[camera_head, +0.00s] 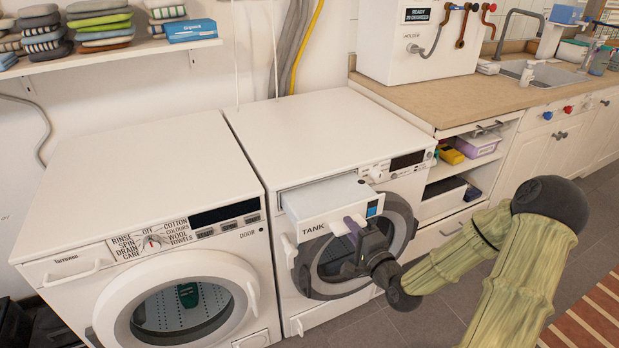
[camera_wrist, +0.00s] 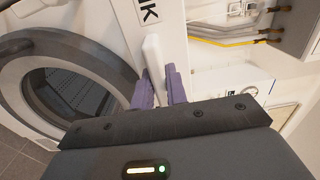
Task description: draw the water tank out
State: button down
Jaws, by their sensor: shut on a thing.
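The water tank (camera_head: 328,204) is a white drawer marked TANK in the upper left of the right-hand machine (camera_head: 330,130). It stands partly out of the machine's front, with its top and side showing. My gripper (camera_head: 352,226) is at the tank's front, shut on its white handle. In the wrist view, the purple fingers (camera_wrist: 160,88) lie on both sides of the white handle (camera_wrist: 153,58), with the tank's lettered front (camera_wrist: 165,25) behind it. The tank's back end is hidden inside the machine.
A washing machine (camera_head: 140,200) with a round door stands close on the left. My arm reaches in from the right. Open shelves (camera_head: 455,170) and a counter (camera_head: 440,95) with a sink stand at the right. Clear floor (camera_head: 420,325) lies in front.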

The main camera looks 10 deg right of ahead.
jog(key=p+v, duration=0.2)
jog(key=v, duration=0.2)
jog(key=shift+s+r+p, duration=0.1)
jog(key=shift+s+p, duration=0.05)
jog(key=shift+p, duration=0.15)
dwell(0.5)
